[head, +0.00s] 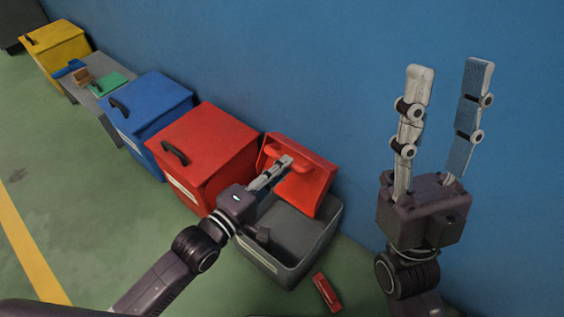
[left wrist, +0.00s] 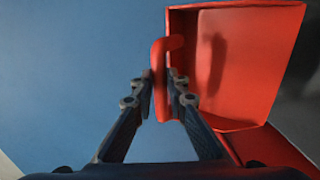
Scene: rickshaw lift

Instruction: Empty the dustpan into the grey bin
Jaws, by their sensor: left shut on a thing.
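The red dustpan (head: 318,188) is above the back of the open grey bin (head: 268,262), steeply tilted. My left gripper (head: 283,163) is shut on the dustpan's handle. In the left wrist view the fingers (left wrist: 160,80) close around the red handle, and the dustpan's pan (left wrist: 245,65) shows no loose object in it, only a shadow. The part of the bin's inside that I see looks empty; my left arm and the dustpan hide some of it. My right gripper (head: 450,75) is open and empty, raised in front of the blue wall.
A small red object (head: 327,293) lies on the green floor beside the grey bin. A closed red bin (head: 205,150), blue bin (head: 150,105) and yellow bin (head: 58,48) stand along the wall. A low grey bench (head: 82,95) holds small items. Floor at left is clear.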

